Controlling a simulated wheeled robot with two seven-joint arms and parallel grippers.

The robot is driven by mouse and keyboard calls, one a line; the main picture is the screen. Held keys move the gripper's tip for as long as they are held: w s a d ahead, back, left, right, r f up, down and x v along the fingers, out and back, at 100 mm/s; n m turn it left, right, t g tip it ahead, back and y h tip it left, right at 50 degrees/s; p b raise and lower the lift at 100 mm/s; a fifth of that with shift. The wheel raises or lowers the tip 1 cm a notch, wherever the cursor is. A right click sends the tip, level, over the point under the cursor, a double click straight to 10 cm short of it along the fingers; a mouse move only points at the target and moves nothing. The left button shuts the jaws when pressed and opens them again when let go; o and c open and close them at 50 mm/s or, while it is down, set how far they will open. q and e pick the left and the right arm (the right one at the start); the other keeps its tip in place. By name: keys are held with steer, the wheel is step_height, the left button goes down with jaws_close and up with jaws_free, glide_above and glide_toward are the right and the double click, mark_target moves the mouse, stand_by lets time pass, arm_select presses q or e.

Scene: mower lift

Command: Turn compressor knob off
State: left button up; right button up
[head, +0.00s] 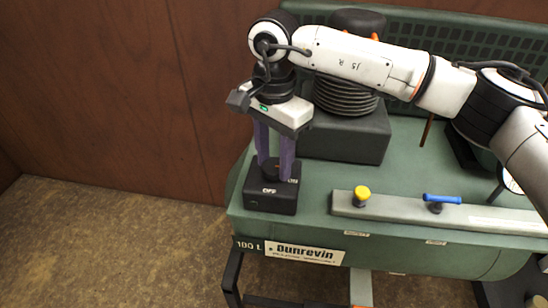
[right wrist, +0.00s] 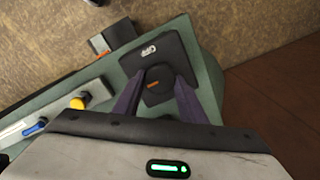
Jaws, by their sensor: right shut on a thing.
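The compressor (head: 420,185) is a green tank with a "Dunrevin" label. A black switch box (head: 271,203) marked "OFF" stands at its left end, with a round dark knob on top. The knob (right wrist: 157,84) shows in the right wrist view between the purple fingers, with a small orange mark on it. My right gripper (head: 272,172) points down over the box, its fingers shut on the knob on both sides. The fingers partly hide the knob in the head view. My left gripper is not in view.
A grey manifold bar (head: 480,218) carries a yellow knob (head: 361,194) and a blue lever valve (head: 440,199) right of the box. A black ribbed pump (head: 345,135) stands behind. A wooden wall (head: 90,100) is at the left; the floor there is clear.

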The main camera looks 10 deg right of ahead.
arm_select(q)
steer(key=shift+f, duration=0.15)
arm_select(e)
steer(key=m+b, duration=0.1)
steer(key=m, duration=0.2)
steer(key=m+b, duration=0.1)
steer(key=m, duration=0.1)
steer(key=shift+m, duration=0.4)
steer(key=m, duration=0.3)
steer(key=shift+m+b, duration=0.3)
steer(key=m, duration=0.3)
steer(key=shift+s+m+b, duration=0.1)
steer(key=shift+m+b, duration=0.2)
steer(key=m, duration=0.3)
steer(key=shift+r, duration=0.1)
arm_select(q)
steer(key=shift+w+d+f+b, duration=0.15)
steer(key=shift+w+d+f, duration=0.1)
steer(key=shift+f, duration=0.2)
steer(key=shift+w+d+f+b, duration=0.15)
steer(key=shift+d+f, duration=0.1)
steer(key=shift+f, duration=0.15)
arm_select(e)
steer(key=shift+m, duration=0.9)
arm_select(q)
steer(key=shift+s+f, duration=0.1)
